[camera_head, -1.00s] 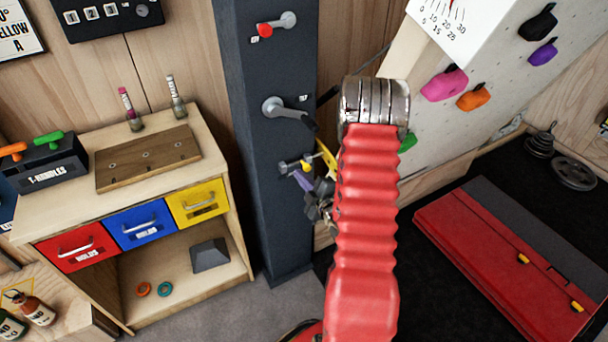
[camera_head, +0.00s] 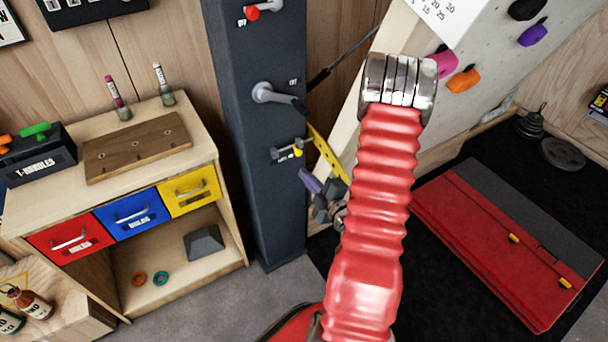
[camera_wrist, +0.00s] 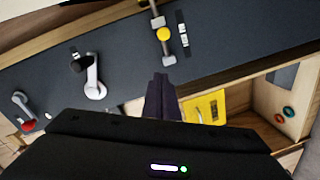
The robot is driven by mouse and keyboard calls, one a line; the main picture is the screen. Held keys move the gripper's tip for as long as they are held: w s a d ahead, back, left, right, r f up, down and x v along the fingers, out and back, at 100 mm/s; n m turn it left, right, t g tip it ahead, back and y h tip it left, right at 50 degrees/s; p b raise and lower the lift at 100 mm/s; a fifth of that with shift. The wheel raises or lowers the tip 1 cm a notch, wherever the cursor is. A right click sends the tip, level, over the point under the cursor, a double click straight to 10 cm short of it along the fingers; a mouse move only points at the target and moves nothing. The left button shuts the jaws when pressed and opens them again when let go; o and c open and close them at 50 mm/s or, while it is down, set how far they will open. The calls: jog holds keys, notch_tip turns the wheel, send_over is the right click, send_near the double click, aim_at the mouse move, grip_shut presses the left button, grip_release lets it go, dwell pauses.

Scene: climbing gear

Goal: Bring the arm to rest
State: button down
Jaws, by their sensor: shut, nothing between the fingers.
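My arm (camera_head: 372,200), a red ribbed sleeve with a chrome joint at its top, rises from the bottom of the head view in front of the white climbing wall. In the wrist view my gripper (camera_wrist: 162,95) shows dark fingers close together, shut and empty, beyond the black wrist housing (camera_wrist: 160,150). The fingers overlap the picture of the dark column and the yellow drawer; I see no contact with either.
The dark column (camera_head: 262,150) carries a grey lever (camera_head: 275,95) and a yellow knob (camera_head: 297,152). A wooden cabinet (camera_head: 235,225) with coloured drawers stands left. A red folded mat (camera_head: 500,255) lies right.

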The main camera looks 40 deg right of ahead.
dwell(0.3)
jog(key=s+d+f+m+g, duration=0.2)
jog(key=s+f+m+g, duration=0.6)
jog(key=f, duration=0.5)
jog(key=s+a+r+m+g+y, duration=0.1)
jog(key=s+a+r, duration=0.2)
jog(key=a+r, duration=1.4)
jog(key=s+a+r+m+g+y, duration=0.1)
jog(key=s+a+r+y, duration=0.1)
jog(key=a+r, duration=1.5)
notch_tip(320, 180, up, 3)
jog(key=shift+s+a+r+g, duration=0.15)
jog(key=shift+s+g, duration=0.25)
jog(key=shift+s, duration=0.2)
